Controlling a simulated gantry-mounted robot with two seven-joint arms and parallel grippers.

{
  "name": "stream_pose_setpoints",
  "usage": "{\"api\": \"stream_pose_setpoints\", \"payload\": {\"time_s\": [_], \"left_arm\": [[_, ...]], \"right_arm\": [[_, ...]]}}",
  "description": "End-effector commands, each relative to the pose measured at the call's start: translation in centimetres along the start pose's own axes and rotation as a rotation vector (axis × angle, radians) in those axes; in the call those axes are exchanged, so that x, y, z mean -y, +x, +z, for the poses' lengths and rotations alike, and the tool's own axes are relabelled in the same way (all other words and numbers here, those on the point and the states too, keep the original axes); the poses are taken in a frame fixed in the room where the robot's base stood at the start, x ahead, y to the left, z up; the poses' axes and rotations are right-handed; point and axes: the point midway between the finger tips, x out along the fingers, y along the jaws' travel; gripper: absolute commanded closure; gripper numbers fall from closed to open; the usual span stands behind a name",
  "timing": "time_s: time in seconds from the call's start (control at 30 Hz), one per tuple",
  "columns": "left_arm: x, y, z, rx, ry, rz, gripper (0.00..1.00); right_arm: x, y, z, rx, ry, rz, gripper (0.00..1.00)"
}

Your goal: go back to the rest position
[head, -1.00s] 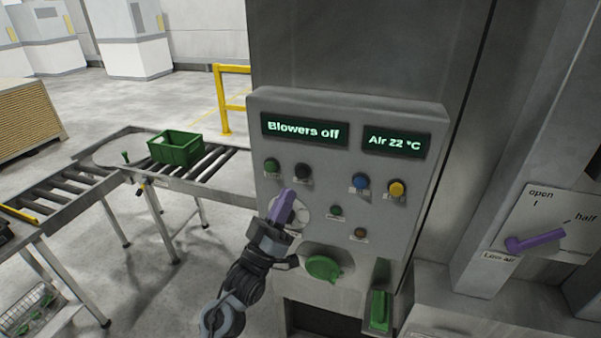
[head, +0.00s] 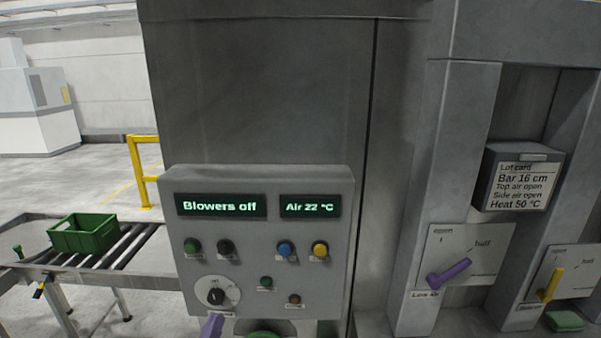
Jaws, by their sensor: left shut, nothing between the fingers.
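The grey control panel (head: 330,255) stands in the middle of the head view. Its displays read "Blowers off" (head: 221,205) and "Air 22 °C" (head: 309,206). A black rotary knob (head: 216,297) on a pale dial sits at the panel's lower left. My left gripper (head: 212,325) shows only as purple fingertips at the bottom edge, just below the knob. It is shut and empty, and it appears apart from the knob. The rest of it is cut off by the frame. My right gripper is not in view.
A green crate (head: 85,236) sits on the roller conveyor (head: 130,250) at left, before a yellow rail (head: 146,170). At right are a purple lever (head: 448,272), a yellow lever (head: 551,283) and a lot card (head: 520,183). A green handle (head: 264,333) shows below the panel.

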Motion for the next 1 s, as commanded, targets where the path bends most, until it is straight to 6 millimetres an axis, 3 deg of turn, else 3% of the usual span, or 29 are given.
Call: {"api": "stream_pose_setpoints", "payload": {"time_s": [0.03, 0.17, 0.3, 0.5, 0.7, 1.0], "left_arm": [[-0.4, -2.4, 0.7, 0.045, 0.0, -0.014, 1.0], [-1.5, -8.8, 3.3, 0.249, 0.019, -0.095, 1.0], [-2.6, -16.3, 5.6, 0.583, 0.087, -0.228, 1.0], [-4.2, -25.1, 5.7, 1.024, 0.173, -0.376, 1.0], [-5.7, -30.6, 3.5, 1.371, 0.226, -0.456, 1.0], [-6.7, -35.9, 1.2, 1.705, 0.236, -0.498, 1.0]], "right_arm": [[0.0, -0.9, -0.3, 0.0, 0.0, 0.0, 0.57], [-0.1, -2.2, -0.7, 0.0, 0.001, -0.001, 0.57], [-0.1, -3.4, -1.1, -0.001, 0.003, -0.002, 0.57], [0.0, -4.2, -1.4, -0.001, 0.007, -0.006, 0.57], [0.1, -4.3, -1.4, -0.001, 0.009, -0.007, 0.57], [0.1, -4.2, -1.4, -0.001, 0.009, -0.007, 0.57]]}}
